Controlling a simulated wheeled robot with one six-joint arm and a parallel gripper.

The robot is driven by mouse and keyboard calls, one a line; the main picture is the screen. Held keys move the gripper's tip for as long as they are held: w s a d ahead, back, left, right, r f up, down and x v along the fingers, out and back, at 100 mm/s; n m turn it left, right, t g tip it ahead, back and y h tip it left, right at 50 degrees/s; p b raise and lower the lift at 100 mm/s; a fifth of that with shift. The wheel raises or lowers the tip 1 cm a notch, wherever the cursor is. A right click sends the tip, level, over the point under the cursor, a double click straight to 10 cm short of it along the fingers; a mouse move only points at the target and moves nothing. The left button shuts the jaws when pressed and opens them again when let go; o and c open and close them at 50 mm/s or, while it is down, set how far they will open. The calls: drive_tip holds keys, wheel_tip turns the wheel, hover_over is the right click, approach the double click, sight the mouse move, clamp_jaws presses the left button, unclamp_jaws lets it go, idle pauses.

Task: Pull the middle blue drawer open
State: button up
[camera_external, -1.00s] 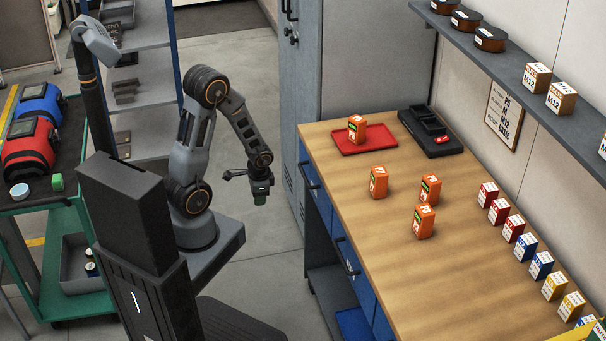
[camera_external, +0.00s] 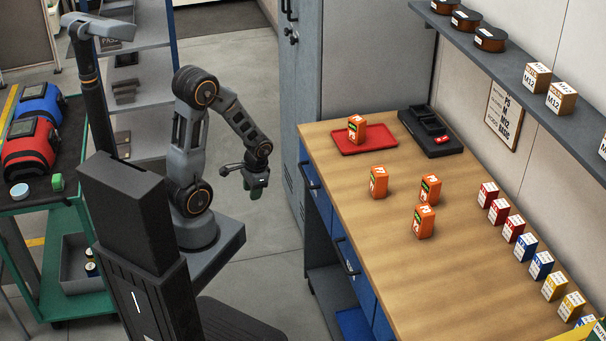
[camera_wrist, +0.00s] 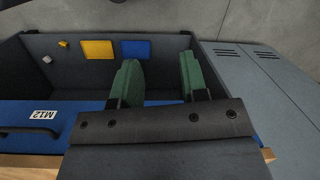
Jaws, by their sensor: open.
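The middle blue drawer (camera_external: 361,287) is in the front of the wooden bench, between two other blue drawer fronts, and looks shut in the external view. Its dark bar handle (camera_external: 346,256) stands out from the face. My gripper (camera_external: 256,192) hangs left of the bench, clear of the drawers. In the wrist view its green fingers (camera_wrist: 161,80) are apart with nothing between them. A blue drawer front (camera_wrist: 70,116) with an M12 label and a black handle (camera_wrist: 30,132) shows at lower left there. The gripper body hides part of the bench front.
A grey cabinet (camera_external: 300,95) stands at the bench's far end. Orange boxes (camera_external: 378,182), a red tray (camera_external: 345,145) and a black tray (camera_external: 428,146) are on the bench. Yellow (camera_wrist: 98,50) and blue pieces (camera_wrist: 136,49) lie below the drawers. Floor left of the bench is clear.

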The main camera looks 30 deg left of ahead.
drive_tip(key=a+r+n+t, duration=0.1)
drive_tip(key=r+n, duration=0.1)
drive_tip(key=r, duration=0.3)
drive_tip(key=a+r+n+t+h, duration=0.1)
drive_tip(key=a+r+n+t, duration=0.1)
drive_tip(key=r, duration=0.4)
drive_tip(key=a+r+n+t, duration=0.1)
drive_tip(key=r+n, duration=0.1)
drive_tip(key=r, duration=0.4)
drive_tip(key=shift+s+a+r+h, duration=0.15)
drive_tip(key=shift+a+r+h, duration=0.05)
drive_tip(key=shift+h, duration=0.2)
drive_tip(key=shift+c, duration=0.3)
drive_tip(key=shift+a+r+t, duration=0.35)
drive_tip(key=shift+r+t, duration=0.05)
drive_tip(key=shift+r, duration=0.1)
drive_tip(key=shift+c, duration=1.2)
drive_tip(key=n+t+h+b, duration=0.7)
drive_tip(key=n+t+b, duration=0.6)
drive_tip(key=n+t, duration=0.2)
approach(341, 254)
drive_tip(key=x, duration=0.9)
drive_tip(key=shift+w+d+f, duration=0.15)
drive_tip(key=shift+w+f, duration=0.1)
drive_tip(key=shift+w, duration=0.15)
